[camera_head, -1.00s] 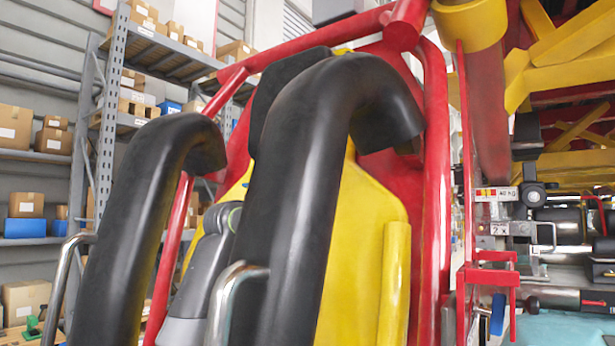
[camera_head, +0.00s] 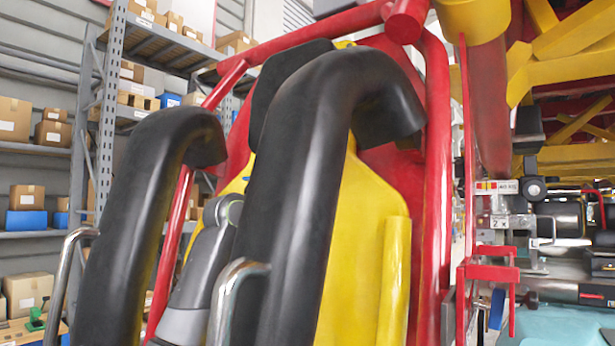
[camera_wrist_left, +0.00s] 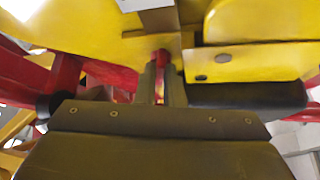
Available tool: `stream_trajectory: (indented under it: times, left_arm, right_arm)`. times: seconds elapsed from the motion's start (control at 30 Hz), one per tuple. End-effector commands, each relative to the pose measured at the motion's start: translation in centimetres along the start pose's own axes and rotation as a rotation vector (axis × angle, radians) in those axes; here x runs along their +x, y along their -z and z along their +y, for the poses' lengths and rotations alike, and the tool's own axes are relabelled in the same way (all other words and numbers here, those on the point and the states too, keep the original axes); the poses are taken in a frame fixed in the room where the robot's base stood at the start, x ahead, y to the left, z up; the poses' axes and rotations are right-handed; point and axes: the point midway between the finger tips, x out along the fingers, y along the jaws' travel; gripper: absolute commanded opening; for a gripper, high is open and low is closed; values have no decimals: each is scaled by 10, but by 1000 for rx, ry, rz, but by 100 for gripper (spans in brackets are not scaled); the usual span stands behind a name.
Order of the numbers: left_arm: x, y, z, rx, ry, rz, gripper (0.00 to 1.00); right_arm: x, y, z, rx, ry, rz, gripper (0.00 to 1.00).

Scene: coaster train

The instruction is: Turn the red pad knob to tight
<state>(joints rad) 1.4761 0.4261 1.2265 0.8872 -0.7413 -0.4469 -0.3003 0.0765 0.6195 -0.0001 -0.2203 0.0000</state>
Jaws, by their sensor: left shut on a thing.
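In the left wrist view, my left gripper (camera_wrist_left: 160,84) has its two fingers close together on a small red knob (camera_wrist_left: 161,57). The knob shows at the fingertips, against a yellow panel (camera_wrist_left: 100,35); most of it is hidden by the fingers. I cannot read any tight mark or the knob's setting. In the head view, my grey left arm shows between the black restraint bars, and its gripper is hidden. My right gripper is not in view.
Two thick black padded restraint bars (camera_head: 300,200) stand close in front of a yellow seat (camera_head: 365,235) with a red tube frame (camera_head: 438,180). A red bracket (camera_head: 490,273) and a blue knob (camera_head: 497,309) are at the right. Shelves with boxes (camera_head: 27,205) stand at the left.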

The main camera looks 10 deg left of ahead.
Motion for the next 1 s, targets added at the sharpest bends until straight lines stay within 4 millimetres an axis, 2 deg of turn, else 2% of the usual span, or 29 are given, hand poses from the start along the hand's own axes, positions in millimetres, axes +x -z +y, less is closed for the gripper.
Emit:
stream_trajectory:
  times: [0.2,0.4,1.0]
  left_arm:
    - [2,4,-4,101,-74,-3,0]
    - [2,3,-7,237,-174,-3,0]
    - [3,5,-11,697,-509,0,0]
  right_arm:
    - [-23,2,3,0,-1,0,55]
    - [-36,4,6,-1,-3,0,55]
    - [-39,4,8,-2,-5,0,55]
